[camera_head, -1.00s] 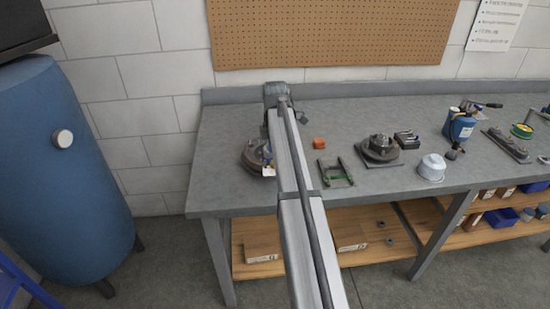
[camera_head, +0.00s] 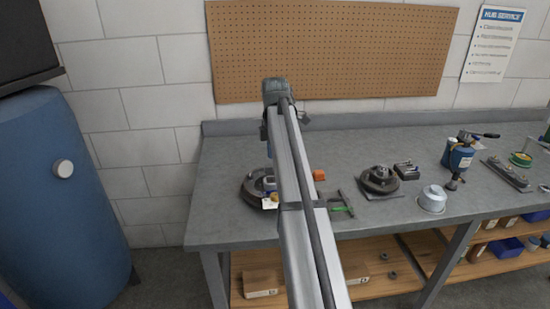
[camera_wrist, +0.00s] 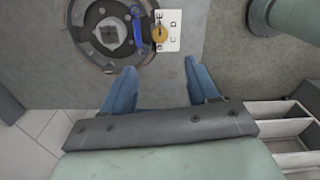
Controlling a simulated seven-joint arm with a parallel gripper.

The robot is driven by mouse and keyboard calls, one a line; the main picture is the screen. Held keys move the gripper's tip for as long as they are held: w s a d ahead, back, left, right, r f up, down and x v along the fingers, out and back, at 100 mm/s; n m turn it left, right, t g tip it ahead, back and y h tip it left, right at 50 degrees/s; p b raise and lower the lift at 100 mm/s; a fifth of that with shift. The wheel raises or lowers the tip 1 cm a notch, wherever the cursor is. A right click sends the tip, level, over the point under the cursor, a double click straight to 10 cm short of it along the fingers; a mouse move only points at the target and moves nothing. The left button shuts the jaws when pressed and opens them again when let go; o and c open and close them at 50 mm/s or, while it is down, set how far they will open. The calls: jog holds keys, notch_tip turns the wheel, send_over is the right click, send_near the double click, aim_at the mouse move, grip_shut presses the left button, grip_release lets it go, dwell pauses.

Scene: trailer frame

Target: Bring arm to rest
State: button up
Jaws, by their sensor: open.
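My arm (camera_head: 297,200) extends up the middle of the head view, over the left part of the bench, its elbow or wrist end in front of the back wall. The arm mostly hides my gripper there. In the wrist view my gripper (camera_wrist: 160,80) has its two blue fingers spread apart with nothing between them. Beyond the fingertips lies a dark round brake drum or hub (camera_wrist: 73,30), with a blue clip (camera_wrist: 138,28) and a white tag with a brass disc (camera_wrist: 170,32). The hub (camera_head: 252,190) also shows just left of my arm in the head view.
A blue tank (camera_head: 60,210) stands left. The bench's front-left corner is clear.

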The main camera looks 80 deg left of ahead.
dwell(0.3)
